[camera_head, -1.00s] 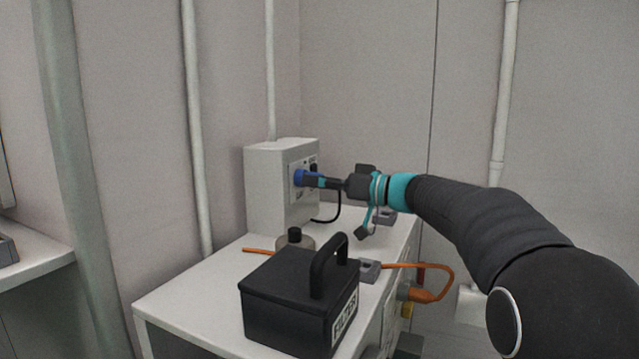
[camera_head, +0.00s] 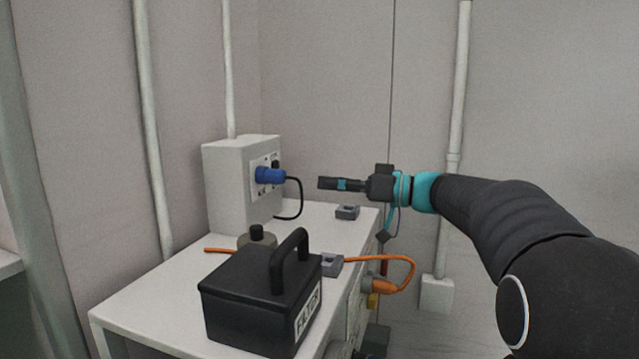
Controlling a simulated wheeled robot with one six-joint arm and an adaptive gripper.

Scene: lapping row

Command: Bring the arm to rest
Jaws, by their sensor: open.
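My gripper (camera_head: 322,184) is at the end of my dark arm with teal rings, which reaches in from the right. It points left, above the back part of the white bench, and is open and empty. A clear gap lies between its fingertips and the blue plug (camera_head: 270,175). The blue plug sits in the socket face of the pale box (camera_head: 225,190) on the bench. A black cable (camera_head: 299,198) hangs from the plug in a loop.
A black box with a handle (camera_head: 245,290) stands on the white bench top (camera_head: 150,290). Behind it is a round piece with a black knob (camera_head: 257,236). An orange cable (camera_head: 400,260) loops past the bench's right edge. Grey blocks (camera_head: 347,212) sit along that side. Walls stand behind.

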